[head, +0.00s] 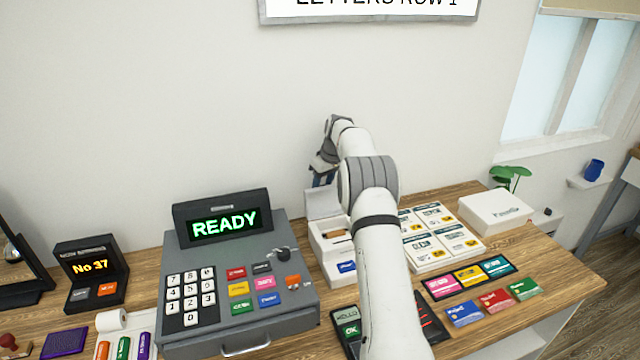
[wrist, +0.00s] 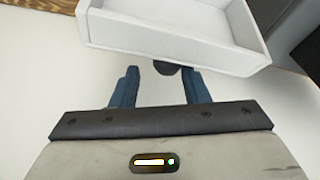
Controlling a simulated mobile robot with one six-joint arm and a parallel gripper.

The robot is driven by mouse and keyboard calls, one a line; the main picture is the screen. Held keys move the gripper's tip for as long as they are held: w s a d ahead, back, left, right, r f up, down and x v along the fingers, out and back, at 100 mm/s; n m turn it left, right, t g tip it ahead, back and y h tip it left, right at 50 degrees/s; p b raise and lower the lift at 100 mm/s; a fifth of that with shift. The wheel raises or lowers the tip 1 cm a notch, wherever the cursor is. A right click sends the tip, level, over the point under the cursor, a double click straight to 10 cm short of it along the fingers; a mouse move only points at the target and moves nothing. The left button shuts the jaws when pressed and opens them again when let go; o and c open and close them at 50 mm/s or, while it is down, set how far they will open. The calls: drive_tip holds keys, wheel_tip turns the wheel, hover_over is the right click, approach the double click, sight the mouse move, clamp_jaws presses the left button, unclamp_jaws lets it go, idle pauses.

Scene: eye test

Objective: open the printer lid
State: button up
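The printer looks to be the white box (head: 332,262) right of the cash register, with a blue label on its front and a brown and dark item inside. Its white lid (head: 323,204) stands raised at the back, partly hidden by my arm. In the wrist view a white shallow shell (wrist: 175,30), seemingly the lid, fills the top, with a dark round knob (wrist: 166,68) at its lower edge. My gripper (head: 323,178) is above the lid. In the wrist view its blue fingers (wrist: 160,74) are apart, with the knob between or just beyond their tips; contact is unclear.
A grey cash register (head: 240,290) reading READY stands left of the printer. Right of my arm are printed cards (head: 440,238), a white box (head: 495,211) and coloured cards (head: 495,300). A card terminal (head: 347,328) is in front. The wall is close behind.

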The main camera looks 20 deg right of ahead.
drive_tip(key=shift+o, duration=0.4)
drive_tip(key=shift+s+r, duration=0.1)
drive_tip(key=shift+s, duration=0.05)
drive_tip(key=b+v, duration=0.1)
drive_tip(key=v, duration=0.6)
drive_tip(key=shift+r+b, duration=0.35)
drive_tip(key=shift+r, duration=0.05)
